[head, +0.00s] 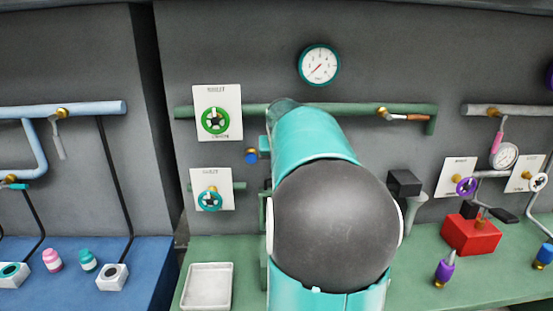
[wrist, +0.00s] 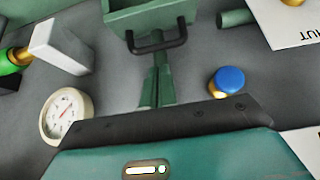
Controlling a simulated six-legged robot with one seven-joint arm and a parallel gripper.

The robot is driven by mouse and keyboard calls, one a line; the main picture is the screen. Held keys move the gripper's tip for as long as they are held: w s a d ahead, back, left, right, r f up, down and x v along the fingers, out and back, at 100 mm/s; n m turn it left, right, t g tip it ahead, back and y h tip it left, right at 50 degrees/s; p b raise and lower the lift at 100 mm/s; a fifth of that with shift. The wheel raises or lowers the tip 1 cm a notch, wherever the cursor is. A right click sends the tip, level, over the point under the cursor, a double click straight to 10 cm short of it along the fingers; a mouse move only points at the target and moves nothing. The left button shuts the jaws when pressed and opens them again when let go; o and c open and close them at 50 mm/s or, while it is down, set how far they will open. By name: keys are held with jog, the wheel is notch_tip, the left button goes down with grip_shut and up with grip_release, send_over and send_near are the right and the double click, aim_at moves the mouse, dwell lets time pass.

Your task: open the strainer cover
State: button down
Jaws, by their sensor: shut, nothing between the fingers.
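The green strainer housing (wrist: 150,16) shows at the top of the wrist view, with a black U-shaped handle (wrist: 180,40) on it, which I take for its cover's handle. My gripper (wrist: 157,40) is shut and empty, its two narrow green fingers pressed together. The fingertips overlap the middle of the handle in the picture; I cannot tell whether they touch it. In the head view my arm hides the gripper and most of the strainer. The cover looks closed as far as it shows.
A blue knob (wrist: 228,80) sits beside my fingers, also in the head view (head: 251,156). A gauge (wrist: 66,114) and a white lever (wrist: 60,44) are at the left of the wrist view. A white tray (head: 207,287) and a red block (head: 470,236) stand on the green bench.

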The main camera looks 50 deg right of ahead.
jog(key=x, duration=0.5)
jog(key=shift+d+f, duration=0.15)
jog(key=shift+f, duration=0.1)
jog(key=shift+w, duration=0.1)
jog(key=s+a+r+t+h, duration=0.1)
jog(key=s+a, duration=0.3)
jog(key=a, duration=0.1)
jog(key=shift+s+r+t+h, duration=0.2)
jog(key=shift+r+t+h, duration=0.05)
jog(key=shift+t+h, duration=0.15)
